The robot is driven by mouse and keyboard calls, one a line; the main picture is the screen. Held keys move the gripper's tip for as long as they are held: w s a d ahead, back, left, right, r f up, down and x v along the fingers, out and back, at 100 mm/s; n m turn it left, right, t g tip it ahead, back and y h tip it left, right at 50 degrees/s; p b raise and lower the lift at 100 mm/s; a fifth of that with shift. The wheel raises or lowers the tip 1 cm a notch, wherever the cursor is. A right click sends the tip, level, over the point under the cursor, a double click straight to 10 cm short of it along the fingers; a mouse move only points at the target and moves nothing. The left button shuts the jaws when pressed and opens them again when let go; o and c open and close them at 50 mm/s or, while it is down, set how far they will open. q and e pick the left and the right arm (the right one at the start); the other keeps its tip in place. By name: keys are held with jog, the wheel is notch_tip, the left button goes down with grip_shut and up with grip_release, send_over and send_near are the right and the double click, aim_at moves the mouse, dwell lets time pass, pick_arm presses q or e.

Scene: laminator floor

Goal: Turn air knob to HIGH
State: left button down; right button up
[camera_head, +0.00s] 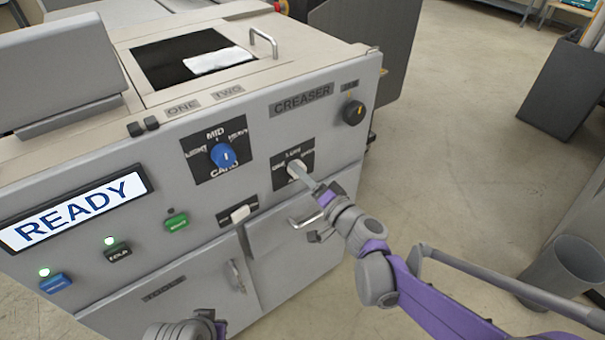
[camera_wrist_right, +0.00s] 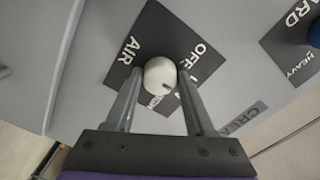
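The air knob (camera_head: 295,168) is a round, whitish knob on a dark plate on the front panel of the grey machine. In the right wrist view the knob (camera_wrist_right: 160,76) sits between the two fingers of my right gripper (camera_wrist_right: 160,80), which look close against its sides. The words AIR and OFF are readable on the plate (camera_wrist_right: 146,33); the other labels are partly hidden or too blurred. A small dark mark shows on the knob's lower right there. My right gripper (camera_head: 312,192) reaches the knob from the lower right. My left gripper (camera_head: 205,328) is at the bottom edge, mostly cut off.
The blue card knob (camera_head: 223,156) is left of the air knob, and a black knob (camera_head: 353,112) is at upper right. A white lever (camera_head: 240,214) and a door handle (camera_head: 236,276) are below. The display (camera_head: 75,209) reads READY. Open floor lies right of the machine.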

grip_shut()
jog(key=shift+m, duration=0.3)
jog(key=m, duration=1.1)
jog(key=shift+m, duration=0.3)
dwell(0.4)
jog(key=o, duration=0.7)
grip_release()
